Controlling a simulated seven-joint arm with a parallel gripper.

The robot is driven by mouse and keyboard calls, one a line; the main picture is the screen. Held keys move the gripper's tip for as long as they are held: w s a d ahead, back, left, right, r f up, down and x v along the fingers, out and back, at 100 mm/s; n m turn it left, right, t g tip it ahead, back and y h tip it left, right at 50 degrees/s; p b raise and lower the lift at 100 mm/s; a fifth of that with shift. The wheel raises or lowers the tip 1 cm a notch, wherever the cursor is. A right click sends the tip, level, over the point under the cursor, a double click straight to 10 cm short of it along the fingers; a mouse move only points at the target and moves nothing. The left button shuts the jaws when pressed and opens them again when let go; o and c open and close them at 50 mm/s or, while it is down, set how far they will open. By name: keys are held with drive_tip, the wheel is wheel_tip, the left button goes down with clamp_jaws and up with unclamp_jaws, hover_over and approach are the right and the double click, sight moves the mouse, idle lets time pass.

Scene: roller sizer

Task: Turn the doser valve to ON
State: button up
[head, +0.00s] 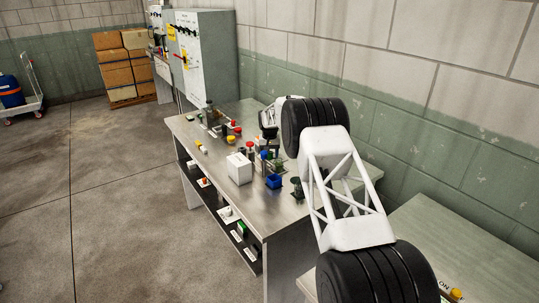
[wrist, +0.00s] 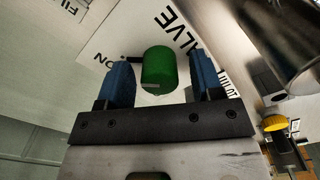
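A green cylindrical knob (wrist: 158,68) stands by a white label plate (wrist: 130,32) in the wrist view. The plate's lettering reads partly "ALVE", with "ON" at the knob's left; a short dark bar shows beside the knob there. The rest of the wording is cut off, so I cannot tell for sure that this is the doser valve. My gripper (wrist: 160,78) has two blue fingers spread on either side of the knob, with gaps on both sides.
The steel workbench (head: 215,185) holds a white box (head: 239,168), a blue bin (head: 274,181) and several coloured knobs. Grey cabinets (head: 205,55) stand behind it. A yellow cap (wrist: 274,123) and a metal body (wrist: 245,45) lie right of the fingers.

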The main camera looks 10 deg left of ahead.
drive_tip(key=shift+r, duration=3.9)
